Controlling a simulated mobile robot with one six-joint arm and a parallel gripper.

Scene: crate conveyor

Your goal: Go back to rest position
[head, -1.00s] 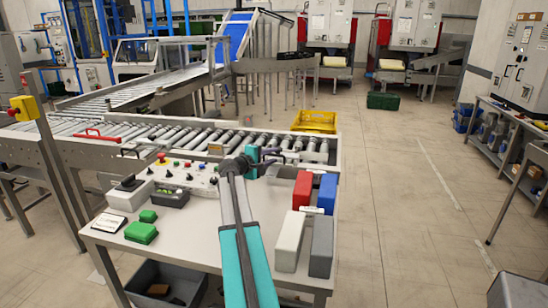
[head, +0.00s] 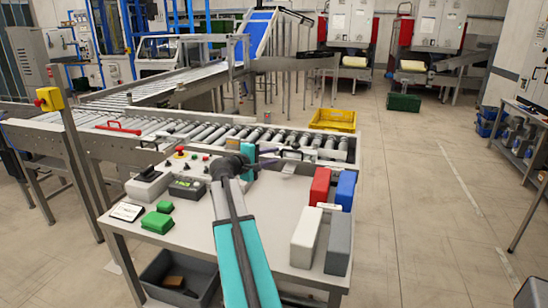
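My arm reaches up from the bottom of the head view over the grey control table (head: 190,235). My gripper (head: 288,160) is at the table's far side, close to the roller conveyor (head: 235,133), and points right. It is small and partly hidden by my arm, so I cannot tell whether its fingers are apart. I see no object clearly held in it. The red block (head: 320,187) and blue block (head: 345,190) stand to the right of my gripper, apart from it.
A white block (head: 306,237) and a grey block (head: 339,244) stand at the table's right edge. A yellow crate (head: 333,120) is beyond the conveyor. A dark bin (head: 180,278) is under the table.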

